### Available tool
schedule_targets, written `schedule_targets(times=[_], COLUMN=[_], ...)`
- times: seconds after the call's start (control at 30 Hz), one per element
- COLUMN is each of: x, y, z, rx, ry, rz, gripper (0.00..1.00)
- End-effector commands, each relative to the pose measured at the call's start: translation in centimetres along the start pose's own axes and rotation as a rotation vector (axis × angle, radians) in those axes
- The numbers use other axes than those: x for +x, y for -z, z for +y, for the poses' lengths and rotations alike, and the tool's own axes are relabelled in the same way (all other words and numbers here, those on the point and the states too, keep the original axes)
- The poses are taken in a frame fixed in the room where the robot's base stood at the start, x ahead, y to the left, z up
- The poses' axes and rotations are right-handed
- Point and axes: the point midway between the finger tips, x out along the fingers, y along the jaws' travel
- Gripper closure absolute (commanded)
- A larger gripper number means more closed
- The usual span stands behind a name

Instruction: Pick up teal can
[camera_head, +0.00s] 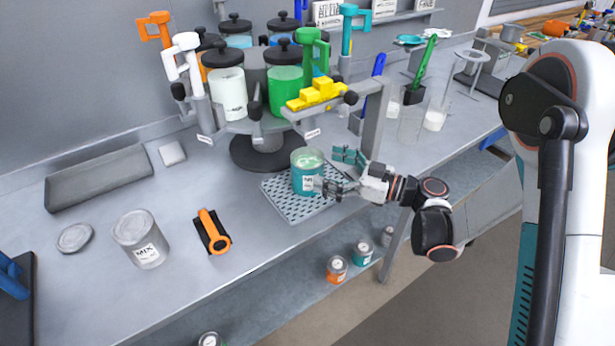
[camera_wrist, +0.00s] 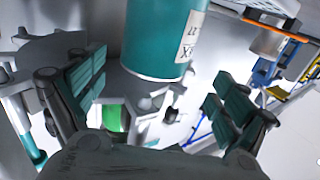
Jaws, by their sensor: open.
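The teal can (camera_head: 306,175) stands upright on a perforated grey tray (camera_head: 287,208) near the front of the bench, with pale green contents at its open top and a white label. My gripper (camera_head: 340,172) is at the can's right side in the head view, fingers pointing at it. In the wrist view the can (camera_wrist: 158,42) shows at the top centre, ahead of and between the fingers of my gripper (camera_wrist: 162,100). The fingers are spread wide and hold nothing. I cannot tell from the views whether a finger touches the can.
A drum agitator with several coloured jars (camera_head: 228,90) stands behind the can, with a yellow stepped part (camera_head: 315,94) and a grey post (camera_head: 373,125) close by. Small cans sit on the lower shelf (camera_head: 362,252).

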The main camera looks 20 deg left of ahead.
Motion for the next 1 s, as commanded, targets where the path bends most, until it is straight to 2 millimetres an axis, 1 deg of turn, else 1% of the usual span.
schedule_targets(times=[0.03, 0.27, 0.47, 0.6, 0.83, 0.87, 0.9, 0.97, 1.0], x=[0.5, 1.6, 4.2, 5.9, 6.1, 6.1, 6.1, 6.1, 6.1], y=[-0.1, 0.1, 0.3, 0.4, 0.6, 0.6, 0.6, 0.6, 0.6], z=[-0.1, 0.1, 0.7, 0.7, 0.8, 0.8, 0.8, 0.8, 0.8], rx=[0.000, 0.000, 0.001, 0.000, 0.001, 0.001, 0.001, 0.001, 0.001], ry=[0.002, 0.001, 0.003, 0.002, 0.000, 0.000, 0.000, 0.000, 0.000], rz=[0.000, 0.000, 0.000, -0.001, 0.000, 0.000, 0.000, 0.000, 0.000], gripper=[0.07, 0.07, 0.07, 0.07, 0.07, 0.09, 0.18, 0.32, 0.41])
